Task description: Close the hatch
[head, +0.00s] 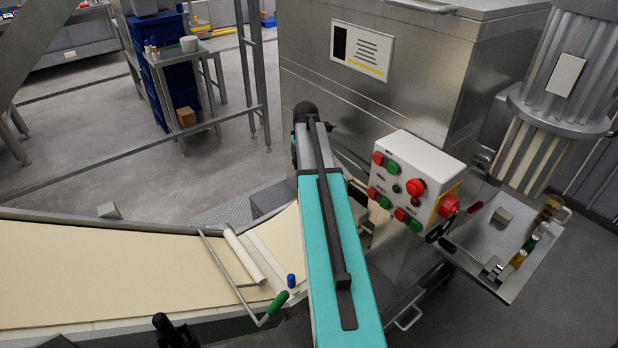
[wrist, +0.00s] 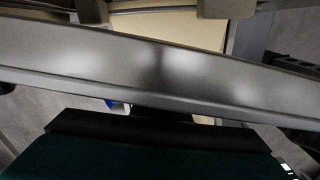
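A large grey steel machine housing (head: 385,85) fills the upper middle of the head view. A flat steel lid with a bar handle (head: 432,7) tops it, cut off by the frame edge. I cannot tell for sure whether this is the hatch, or how far it is open. In the wrist view my gripper (wrist: 158,10) shows as two grey fingertips at the top edge, apart, with nothing seen held between them. A grey metal bar (wrist: 150,65) crosses that view close to the camera. My gripper is not clearly seen in the head view.
A white control box (head: 410,182) with red and green buttons sits on the machine's front. A conveyor with a pale dough sheet (head: 110,270) curves in from the left. A side tray (head: 500,243) holds small items at right. Open floor (head: 90,150) lies behind the conveyor.

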